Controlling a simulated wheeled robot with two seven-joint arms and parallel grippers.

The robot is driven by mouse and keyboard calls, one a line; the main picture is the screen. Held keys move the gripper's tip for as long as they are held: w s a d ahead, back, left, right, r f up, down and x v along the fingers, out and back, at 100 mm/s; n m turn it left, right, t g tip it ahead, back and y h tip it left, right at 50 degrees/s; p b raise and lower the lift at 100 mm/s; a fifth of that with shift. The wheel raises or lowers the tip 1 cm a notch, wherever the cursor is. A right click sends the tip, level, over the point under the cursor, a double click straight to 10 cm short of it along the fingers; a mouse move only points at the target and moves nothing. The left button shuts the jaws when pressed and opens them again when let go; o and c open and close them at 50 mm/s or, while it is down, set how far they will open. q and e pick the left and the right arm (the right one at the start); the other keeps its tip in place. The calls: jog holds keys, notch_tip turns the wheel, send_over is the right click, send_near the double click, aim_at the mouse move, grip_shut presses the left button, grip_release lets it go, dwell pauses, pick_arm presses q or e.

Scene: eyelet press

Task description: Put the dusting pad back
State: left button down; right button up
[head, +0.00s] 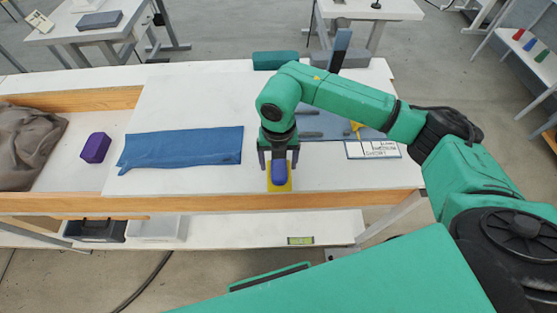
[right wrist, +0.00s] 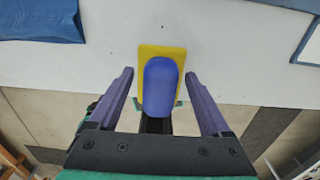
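A blue rounded pad (head: 279,172), which looks like the dusting pad, sits on a yellow plate (head: 271,187) at the front edge of the white table. My right gripper (head: 279,162) is pointed down over it, fingers spread. In the right wrist view the blue pad (right wrist: 161,84) lies between the open fingers of my right gripper (right wrist: 159,73), with a gap on each side. The yellow plate (right wrist: 176,53) shows beyond the pad. My left gripper is not in view.
A folded blue cloth (head: 182,148), a purple block (head: 96,148) and a grey-brown cloth (head: 28,145) lie to the left. A blue mat (head: 325,128) and a label card (head: 373,150) lie right of the gripper. A green box (head: 275,60) stands behind. White table around the pad is clear.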

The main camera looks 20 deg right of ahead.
aim_at(278, 161)
jog(key=shift+r, duration=0.15)
notch_tip(278, 161, up, 12)
jog(key=b, duration=0.1)
jog(key=shift+b, duration=0.4)
